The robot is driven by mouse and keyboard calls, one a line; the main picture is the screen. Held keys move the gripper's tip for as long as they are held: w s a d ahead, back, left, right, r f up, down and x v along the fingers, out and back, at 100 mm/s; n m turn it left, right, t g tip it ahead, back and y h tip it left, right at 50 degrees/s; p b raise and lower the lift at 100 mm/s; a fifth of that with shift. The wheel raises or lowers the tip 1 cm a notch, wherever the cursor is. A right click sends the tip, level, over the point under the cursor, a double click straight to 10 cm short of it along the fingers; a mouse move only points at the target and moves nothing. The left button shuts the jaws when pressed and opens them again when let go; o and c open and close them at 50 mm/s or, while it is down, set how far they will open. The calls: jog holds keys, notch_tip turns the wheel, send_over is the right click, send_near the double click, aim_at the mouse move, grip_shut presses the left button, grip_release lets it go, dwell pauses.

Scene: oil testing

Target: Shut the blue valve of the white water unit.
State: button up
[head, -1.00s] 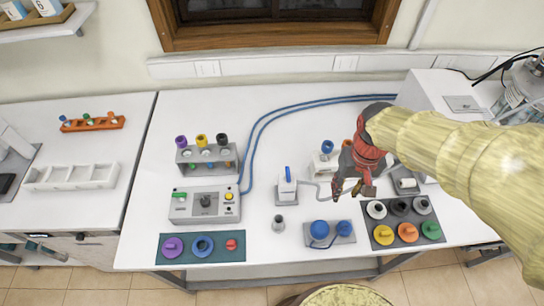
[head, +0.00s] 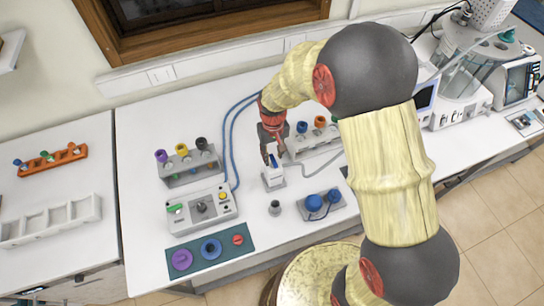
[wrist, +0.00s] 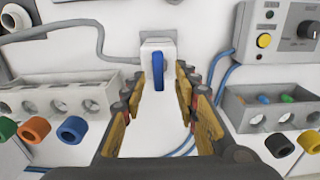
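The white water unit (head: 273,180) is a small white block on the bench, left of the blue-capped pair. Its blue valve (wrist: 158,70) is a narrow blue lever on the unit's front, standing lengthwise up the picture in the wrist view. The unit's white body also shows there (wrist: 158,46). My gripper (head: 271,152) is just above and behind the unit in the head view. In the wrist view its fingers are open, one either side of the lever, with visible gaps and nothing held. Whether the fingertips reach the lever's depth is hard to tell.
A grey rack with blue, orange and green caps (wrist: 68,98) is left in the wrist view. Another rack (wrist: 270,112) and a control box (head: 200,210) are on the other side.

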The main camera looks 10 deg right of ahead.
jog(key=shift+f, duration=1.05)
jog(key=shift+d, duration=0.1)
jog(key=shift+c, duration=1.2)
grip_shut()
